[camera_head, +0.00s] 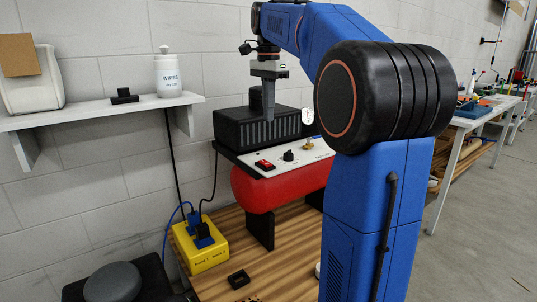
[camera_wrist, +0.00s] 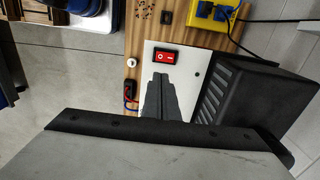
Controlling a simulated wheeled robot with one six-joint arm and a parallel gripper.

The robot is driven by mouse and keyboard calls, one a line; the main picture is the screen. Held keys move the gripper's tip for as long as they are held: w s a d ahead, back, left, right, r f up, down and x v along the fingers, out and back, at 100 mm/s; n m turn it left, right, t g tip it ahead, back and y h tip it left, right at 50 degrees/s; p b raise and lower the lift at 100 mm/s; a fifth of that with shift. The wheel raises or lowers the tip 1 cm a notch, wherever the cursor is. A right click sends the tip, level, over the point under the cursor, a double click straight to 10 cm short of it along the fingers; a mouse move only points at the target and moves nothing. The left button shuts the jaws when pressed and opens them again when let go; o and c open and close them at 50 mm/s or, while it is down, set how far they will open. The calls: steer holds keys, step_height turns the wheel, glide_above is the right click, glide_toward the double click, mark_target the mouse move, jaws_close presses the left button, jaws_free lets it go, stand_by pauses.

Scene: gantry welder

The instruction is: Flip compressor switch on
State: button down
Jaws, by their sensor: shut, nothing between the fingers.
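The compressor has a red tank (camera_head: 262,192), a black ribbed housing (camera_head: 238,128) and a pale control panel (camera_head: 318,152). A red rocker switch (camera_head: 264,165) sits at the panel's left end, beside a black knob. In the wrist view the red switch (camera_wrist: 165,57) shows on the white panel (camera_wrist: 148,72), with the ribbed housing (camera_wrist: 245,95) to its right. My gripper (camera_head: 268,117) points down in front of the housing, above the panel. Its fingers are shut and empty; in the wrist view the fingertips (camera_wrist: 160,77) appear just below the switch. I cannot tell whether they touch the panel.
A yellow outlet box (camera_head: 205,257) with blue plugs stands on the wooden surface (camera_head: 225,220) at the left. A shelf (camera_head: 90,112) above holds a wipes bottle (camera_head: 168,75) and a small black object. A cable (camera_head: 215,180) runs near the panel's left end. A workbench (camera_head: 480,112) stands at right.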

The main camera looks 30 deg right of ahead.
mark_target(266, 162)
step_height(266, 162, down, 14)
steer(key=shift+f, duration=0.1)
stand_by(0.6)
steer(key=shift+s, duration=0.1)
stand_by(0.4)
steer(key=shift+w+r, duration=0.2)
steer(key=shift+w, duration=0.65)
